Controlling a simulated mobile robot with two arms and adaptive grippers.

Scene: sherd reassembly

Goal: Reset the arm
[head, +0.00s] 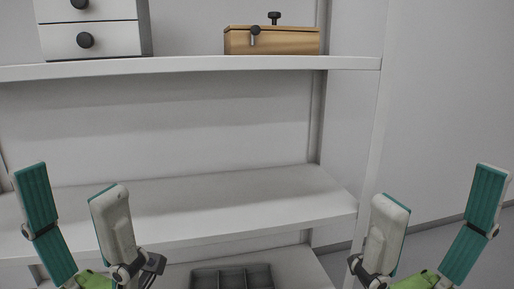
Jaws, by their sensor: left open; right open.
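My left gripper (77,200) is at the lower left of the head view, in front of the shelf unit. Its two fingers stand upright and wide apart, with nothing between them. My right gripper (439,205) is at the lower right, also with its fingers apart and empty. Both show teal pads and pale finger shells. Neither gripper is seen touching anything. The arms behind the grippers are mostly out of view.
A white shelf unit (200,66) fills the left and middle. A white drawer box (95,28) and a wooden box (272,41) with dark knobs stand on its upper shelf. The middle shelf (240,199) is bare. A dark divided tray (231,278) sits below.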

